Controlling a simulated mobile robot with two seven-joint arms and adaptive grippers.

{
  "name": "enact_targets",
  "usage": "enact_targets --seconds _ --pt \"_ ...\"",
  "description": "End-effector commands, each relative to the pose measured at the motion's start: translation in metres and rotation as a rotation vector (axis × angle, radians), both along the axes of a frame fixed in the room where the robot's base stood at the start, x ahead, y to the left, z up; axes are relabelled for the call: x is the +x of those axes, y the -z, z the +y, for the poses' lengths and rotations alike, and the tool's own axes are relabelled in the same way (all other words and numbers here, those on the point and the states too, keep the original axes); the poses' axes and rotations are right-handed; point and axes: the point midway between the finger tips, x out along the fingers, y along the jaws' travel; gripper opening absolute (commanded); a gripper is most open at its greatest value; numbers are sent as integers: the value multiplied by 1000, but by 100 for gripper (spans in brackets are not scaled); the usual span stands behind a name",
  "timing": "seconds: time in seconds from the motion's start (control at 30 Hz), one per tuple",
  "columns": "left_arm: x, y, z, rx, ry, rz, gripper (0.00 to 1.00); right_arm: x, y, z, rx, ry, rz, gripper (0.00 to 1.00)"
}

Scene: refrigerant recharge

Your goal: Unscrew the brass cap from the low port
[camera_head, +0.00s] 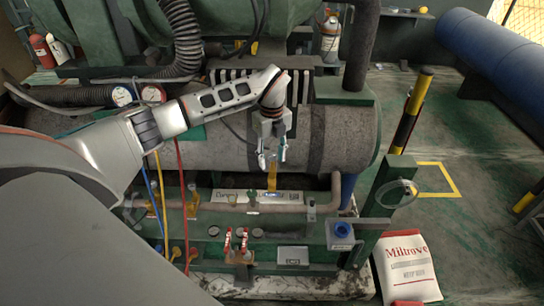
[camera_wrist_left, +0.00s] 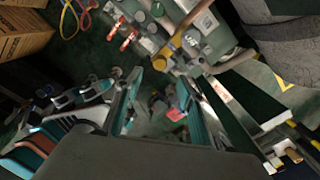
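My left gripper (camera_head: 272,160) points down in front of the large rusty cylinder, with its fingers apart and nothing seen between them. Just below its fingertips an upright brass-yellow fitting (camera_head: 271,178) rises from the pipe on the green bench; I cannot tell which part is the cap. In the left wrist view the gripper (camera_wrist_left: 158,110) shows two separated fingers, and a yellow brass fitting (camera_wrist_left: 163,58) lies beyond them, outside the gap. Other brass fittings (camera_head: 193,203) stand further left on the bench. My right gripper does not show.
Two gauges (camera_head: 122,96) hang at left, with blue, yellow and red hoses (camera_head: 181,175) running down. Red-handled valves (camera_head: 235,240) and a blue-ringed port (camera_head: 342,230) are on the bench front. A green post (camera_head: 385,200) and a white sack (camera_head: 408,265) stand at right.

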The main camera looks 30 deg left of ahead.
Motion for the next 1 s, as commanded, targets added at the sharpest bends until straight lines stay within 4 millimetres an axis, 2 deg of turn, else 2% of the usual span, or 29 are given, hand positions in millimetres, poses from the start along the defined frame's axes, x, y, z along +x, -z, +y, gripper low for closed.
enact_targets --seconds 0.27,0.57,0.63,0.8,0.9,1.0 --pt "0 15 0 -1 32 2 40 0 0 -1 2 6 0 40" --pt "-1 55 -1 -2 31 2 40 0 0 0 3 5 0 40" --pt "0 66 -1 -2 29 0 40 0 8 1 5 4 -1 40" --pt "0 93 -1 -1 29 0 40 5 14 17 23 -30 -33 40" --pt "0 87 0 -1 30 -2 40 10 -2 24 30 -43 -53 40" --pt "0 87 0 0 29 -1 40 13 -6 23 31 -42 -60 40"
